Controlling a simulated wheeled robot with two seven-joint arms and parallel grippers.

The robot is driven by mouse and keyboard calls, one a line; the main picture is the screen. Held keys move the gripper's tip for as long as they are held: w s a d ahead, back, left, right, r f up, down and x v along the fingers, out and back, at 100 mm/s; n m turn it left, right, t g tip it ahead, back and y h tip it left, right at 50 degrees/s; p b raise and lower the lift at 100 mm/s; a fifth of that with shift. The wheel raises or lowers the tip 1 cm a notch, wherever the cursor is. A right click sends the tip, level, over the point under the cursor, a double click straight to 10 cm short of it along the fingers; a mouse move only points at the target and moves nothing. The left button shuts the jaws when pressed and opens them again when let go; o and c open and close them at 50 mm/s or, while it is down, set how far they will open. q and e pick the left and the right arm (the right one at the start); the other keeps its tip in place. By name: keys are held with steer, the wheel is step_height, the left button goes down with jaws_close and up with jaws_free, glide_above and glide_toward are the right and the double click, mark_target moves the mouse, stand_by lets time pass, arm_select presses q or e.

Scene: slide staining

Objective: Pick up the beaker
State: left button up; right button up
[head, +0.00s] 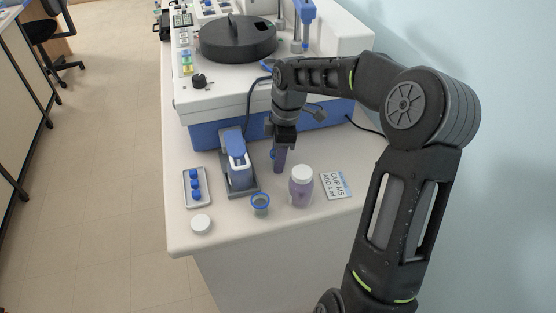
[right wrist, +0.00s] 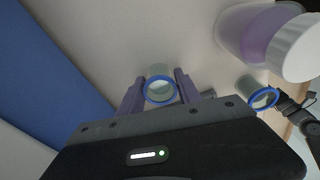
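A small clear beaker with a blue rim (right wrist: 160,90) is between the two purple fingers of my right gripper (right wrist: 161,86) in the right wrist view. The fingers lie close on both sides of it; I cannot tell whether they press on it. In the head view my right gripper (head: 279,158) points down near the table, in front of the blue-based machine, and mostly hides this beaker. A second blue-rimmed beaker (head: 260,203) stands near the table's front; it also shows in the right wrist view (right wrist: 262,98). My left gripper is not in view.
A purple bottle with a white cap (head: 301,188) stands right of the second beaker. A blue-grey device (head: 238,165), a tray with blue pieces (head: 198,204) and a white lid (head: 201,223) are at left. A label card (head: 336,186) lies at right. The machine (head: 215,130) stands behind.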

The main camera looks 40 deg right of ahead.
jaws_close()
stand_by(0.3)
step_height(320, 180, up, 10)
steer(key=shift+b, duration=0.45)
stand_by(0.6)
